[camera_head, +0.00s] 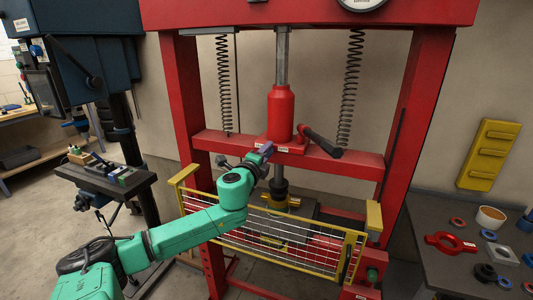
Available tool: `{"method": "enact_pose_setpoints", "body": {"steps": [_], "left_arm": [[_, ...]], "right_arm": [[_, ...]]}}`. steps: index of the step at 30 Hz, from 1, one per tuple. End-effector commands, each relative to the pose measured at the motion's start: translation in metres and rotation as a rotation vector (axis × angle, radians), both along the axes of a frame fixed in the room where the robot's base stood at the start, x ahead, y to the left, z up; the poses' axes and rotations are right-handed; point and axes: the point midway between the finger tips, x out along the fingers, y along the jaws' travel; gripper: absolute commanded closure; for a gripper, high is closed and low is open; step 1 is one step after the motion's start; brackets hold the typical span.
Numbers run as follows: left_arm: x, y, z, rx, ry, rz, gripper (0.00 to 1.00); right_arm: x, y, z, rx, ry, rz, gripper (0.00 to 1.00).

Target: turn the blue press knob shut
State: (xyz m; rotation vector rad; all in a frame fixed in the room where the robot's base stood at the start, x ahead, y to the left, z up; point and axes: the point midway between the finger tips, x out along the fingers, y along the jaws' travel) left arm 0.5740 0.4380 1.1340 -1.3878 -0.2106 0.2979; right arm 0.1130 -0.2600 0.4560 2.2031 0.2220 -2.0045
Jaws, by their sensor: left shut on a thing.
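My green left arm reaches up from the lower left to the red hydraulic press. Its left gripper (266,149) is at the front of the red crossbeam, at the lower left of the red bottle jack (281,112). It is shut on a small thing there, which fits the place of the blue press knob. The knob is hidden by the gripper, so its turn angle cannot be told. My right gripper is not in view.
A black pump handle (322,142) sticks out right of the jack. A yellow-framed mesh guard (270,236) spans the press below my wrist. A dark bench (445,262) with red and blue parts stands at the right, a drill press at the left.

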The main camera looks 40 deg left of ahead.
Motion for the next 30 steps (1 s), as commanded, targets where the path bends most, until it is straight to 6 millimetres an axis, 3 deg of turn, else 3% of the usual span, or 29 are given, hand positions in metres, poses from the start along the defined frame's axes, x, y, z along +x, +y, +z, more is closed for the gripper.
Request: {"method": "enact_pose_setpoints", "body": {"steps": [2, 3, 4, 5, 19, 25, 30], "left_arm": [[0.0, 0.003, 0.008, 0.007, -0.013, 0.009, 1.0], [0.0, 0.003, 0.008, 0.007, -0.013, 0.009, 0.43], [0.0, 0.003, 0.008, 0.006, -0.013, 0.009, 0.31], [0.0, 0.003, 0.008, 0.006, -0.012, 0.008, 0.28], [-0.008, -0.002, 0.0, -0.001, -0.003, 0.002, 0.28], [-0.029, -0.01, 0.0, 0.002, 0.0, 0.001, 0.28], [-0.064, -0.021, 0.001, -0.008, -0.002, 0.001, 0.28]], "right_arm": [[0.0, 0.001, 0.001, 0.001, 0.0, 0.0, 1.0], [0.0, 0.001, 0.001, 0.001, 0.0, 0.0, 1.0], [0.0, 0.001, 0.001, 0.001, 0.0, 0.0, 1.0], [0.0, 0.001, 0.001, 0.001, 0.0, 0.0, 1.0], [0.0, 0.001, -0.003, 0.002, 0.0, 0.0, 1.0], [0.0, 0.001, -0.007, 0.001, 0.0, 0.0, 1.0], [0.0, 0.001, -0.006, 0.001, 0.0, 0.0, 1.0]]}}
